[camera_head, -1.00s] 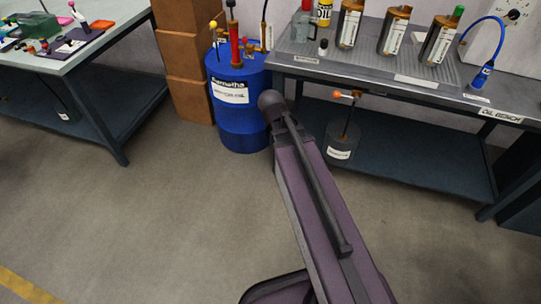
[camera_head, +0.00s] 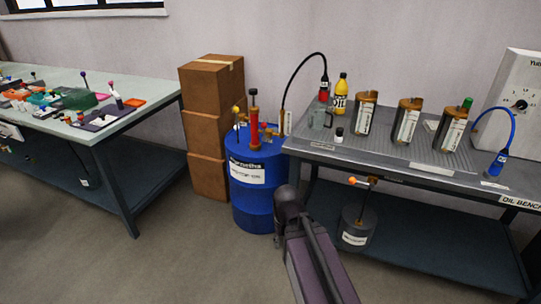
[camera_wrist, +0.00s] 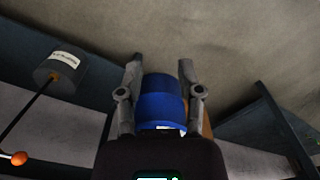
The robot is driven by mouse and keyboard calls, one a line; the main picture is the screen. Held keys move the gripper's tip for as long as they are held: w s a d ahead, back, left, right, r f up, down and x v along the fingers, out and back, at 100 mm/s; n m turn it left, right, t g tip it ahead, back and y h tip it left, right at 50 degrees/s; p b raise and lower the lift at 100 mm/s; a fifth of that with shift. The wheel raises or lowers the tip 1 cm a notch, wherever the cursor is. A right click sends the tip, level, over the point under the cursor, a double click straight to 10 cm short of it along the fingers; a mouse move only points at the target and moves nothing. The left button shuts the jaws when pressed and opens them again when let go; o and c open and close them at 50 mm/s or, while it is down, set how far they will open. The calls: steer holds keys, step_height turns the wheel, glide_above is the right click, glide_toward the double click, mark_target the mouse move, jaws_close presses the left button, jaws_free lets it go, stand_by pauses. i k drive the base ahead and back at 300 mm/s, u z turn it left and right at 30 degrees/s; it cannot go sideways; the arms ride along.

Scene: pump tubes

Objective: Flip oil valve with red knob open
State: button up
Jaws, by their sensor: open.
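A black hose arches from the drum to a red-and-black end piece (camera_head: 323,90) above the oil bench. I cannot make out for sure a valve with a red knob. My gripper (camera_wrist: 160,60) is open and empty in the wrist view, where the blue drum (camera_wrist: 160,100) shows between and beyond its fingers. In the head view only my arm shows, in front of the drum.
The oil bench (camera_head: 400,165) at right holds several brown canisters, a yellow oil bottle (camera_head: 341,92) and a blue hose end (camera_head: 497,163). A grey can with an orange knob (camera_head: 356,230) is on its lower shelf. Boxes (camera_head: 210,130) stack left of the drum.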

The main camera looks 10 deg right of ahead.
mark_target(264, 125)
steer(key=k, duration=0.65)
steer(key=z, duration=0.35)
steer(key=i, duration=1.05)
steer(key=u, duration=0.5)
steer(key=i, duration=0.6)
steer(key=u, duration=0.45)
